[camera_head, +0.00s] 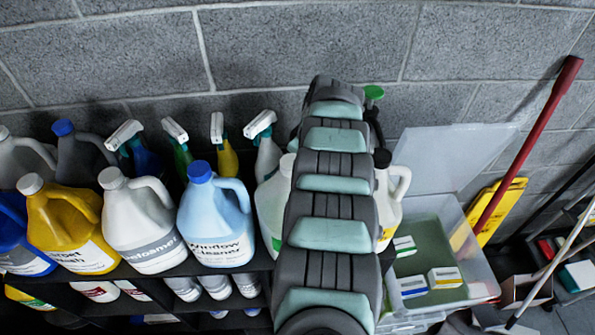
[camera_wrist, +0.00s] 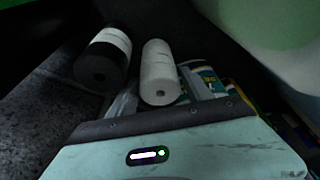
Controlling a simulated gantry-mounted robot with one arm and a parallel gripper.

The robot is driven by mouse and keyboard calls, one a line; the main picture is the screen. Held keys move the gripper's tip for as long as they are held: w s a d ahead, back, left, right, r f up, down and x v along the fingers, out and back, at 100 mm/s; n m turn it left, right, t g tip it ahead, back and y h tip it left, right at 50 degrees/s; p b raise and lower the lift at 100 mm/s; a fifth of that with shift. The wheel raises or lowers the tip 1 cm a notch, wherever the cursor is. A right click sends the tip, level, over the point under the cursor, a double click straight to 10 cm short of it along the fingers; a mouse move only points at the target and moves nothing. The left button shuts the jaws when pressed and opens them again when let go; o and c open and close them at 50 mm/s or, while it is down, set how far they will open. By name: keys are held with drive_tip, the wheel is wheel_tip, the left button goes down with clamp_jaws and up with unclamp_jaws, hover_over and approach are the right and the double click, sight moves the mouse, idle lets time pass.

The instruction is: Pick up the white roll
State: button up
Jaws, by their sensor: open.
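In the wrist view a white roll (camera_wrist: 158,72) lies in shadow near the middle, its round end with a small dark hole towards me. The teal housing of my gripper (camera_wrist: 165,145), with a small light, fills the bottom of that view. My gripper is open, and I see nothing held in it. Its fingertips do not show clearly. In the head view my arm hides the gripper, and I cannot make out the white roll there.
Jugs such as the blue window cleaner (camera_head: 217,215) and the yellow jug (camera_head: 66,228) crowd the shelf left of my arm. Small bottles (camera_head: 215,285) stand below. A clear bin (camera_head: 440,235) with boxes is at right, beside a red handle (camera_head: 525,150). A block wall (camera_head: 290,45) stands behind.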

drive_tip(key=shift+b+x, duration=0.55)
drive_tip(key=shift+x, duration=1)
drive_tip(key=shift+r, duration=0.1)
drive_tip(key=shift+c, duration=0.5)
clamp_jaws()
